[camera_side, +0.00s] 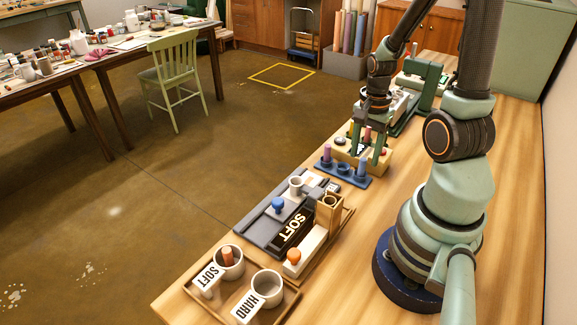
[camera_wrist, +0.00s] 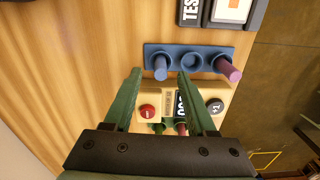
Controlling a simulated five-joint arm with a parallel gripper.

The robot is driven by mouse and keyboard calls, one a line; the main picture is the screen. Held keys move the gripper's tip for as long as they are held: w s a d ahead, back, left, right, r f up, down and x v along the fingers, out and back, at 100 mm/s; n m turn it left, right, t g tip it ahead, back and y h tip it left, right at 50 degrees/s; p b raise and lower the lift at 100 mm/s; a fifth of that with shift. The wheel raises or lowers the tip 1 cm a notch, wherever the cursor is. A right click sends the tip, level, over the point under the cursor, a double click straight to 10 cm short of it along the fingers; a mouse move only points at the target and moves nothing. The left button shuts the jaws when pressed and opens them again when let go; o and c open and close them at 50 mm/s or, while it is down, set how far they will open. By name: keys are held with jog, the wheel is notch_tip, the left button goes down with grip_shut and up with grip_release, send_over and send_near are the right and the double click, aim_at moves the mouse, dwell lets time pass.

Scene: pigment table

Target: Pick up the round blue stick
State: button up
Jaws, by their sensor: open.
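The blue stick (camera_side: 362,168) stands upright in the right end of a blue rack (camera_side: 343,177) in the side view. In the wrist view, the blue stick (camera_wrist: 161,69) is at the left end of the rack (camera_wrist: 192,52). A purple stick (camera_side: 327,153) stands at the rack's other end, also seen in the wrist view (camera_wrist: 229,68); the middle hole is empty. My gripper (camera_side: 369,160) is open above and beside the rack. In the wrist view, the blue stick shows between the tips of my gripper (camera_wrist: 161,74). I cannot tell how high the tips are.
Two mugs labelled SOFT (camera_side: 229,263) and HARD (camera_side: 266,288) stand on a front tray. Bare wooden table (camera_side: 380,210) lies right of the rack.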

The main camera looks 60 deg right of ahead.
aim_at(364, 159)
jog(key=shift+f, duration=1.65)
grip_shut()
jog(key=shift+r, duration=0.1)
